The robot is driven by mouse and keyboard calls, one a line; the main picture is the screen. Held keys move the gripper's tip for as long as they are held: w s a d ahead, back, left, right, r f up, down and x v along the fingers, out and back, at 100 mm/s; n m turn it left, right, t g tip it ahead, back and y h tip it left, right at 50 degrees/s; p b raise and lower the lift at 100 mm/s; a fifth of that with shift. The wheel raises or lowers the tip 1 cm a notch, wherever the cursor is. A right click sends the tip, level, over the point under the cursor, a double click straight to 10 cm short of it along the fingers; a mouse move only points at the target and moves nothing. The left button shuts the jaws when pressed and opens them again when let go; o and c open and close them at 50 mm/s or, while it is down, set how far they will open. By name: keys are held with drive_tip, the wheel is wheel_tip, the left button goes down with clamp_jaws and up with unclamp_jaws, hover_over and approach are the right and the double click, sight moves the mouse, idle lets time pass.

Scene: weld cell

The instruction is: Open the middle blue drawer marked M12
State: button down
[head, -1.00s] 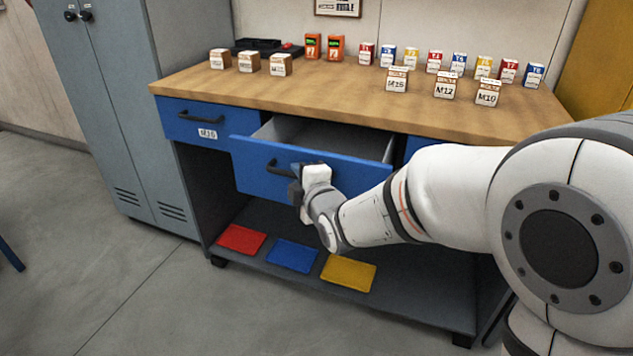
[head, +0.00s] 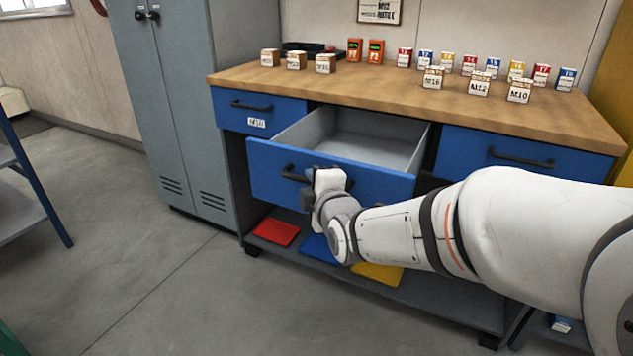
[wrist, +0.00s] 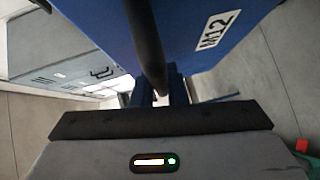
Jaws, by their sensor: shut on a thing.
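The middle blue drawer (head: 375,185) is pulled well out of the bench, and its grey inside looks empty. Its M12 label (wrist: 219,31) shows in the wrist view; in the head view my gripper and arm hide it. The drawer's dark bar handle (head: 291,173) runs across the front, and it also shows in the wrist view (wrist: 145,45). In the wrist view the fingers (wrist: 160,92) meet around the bar.
The left drawer (head: 235,112), marked M10 or M16, and the right drawer (head: 520,165) are shut. Several small boxes stand on the wooden top (head: 400,92). Red, blue and yellow mats lie on the lower shelf (head: 440,290). A grey locker (head: 185,100) stands left; floor in front is clear.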

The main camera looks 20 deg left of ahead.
drive_tip(key=shift+a+r, duration=0.1)
drive_tip(key=c, duration=1.8)
unclamp_jaws()
drive_tip(key=shift+w, duration=0.1)
drive_tip(key=shift+o, duration=0.4)
drive_tip(key=p+v, duration=0.1)
drive_tip(key=v, duration=0.7)
drive_tip(key=shift+p, duration=0.3)
drive_tip(key=shift+w, duration=0.1)
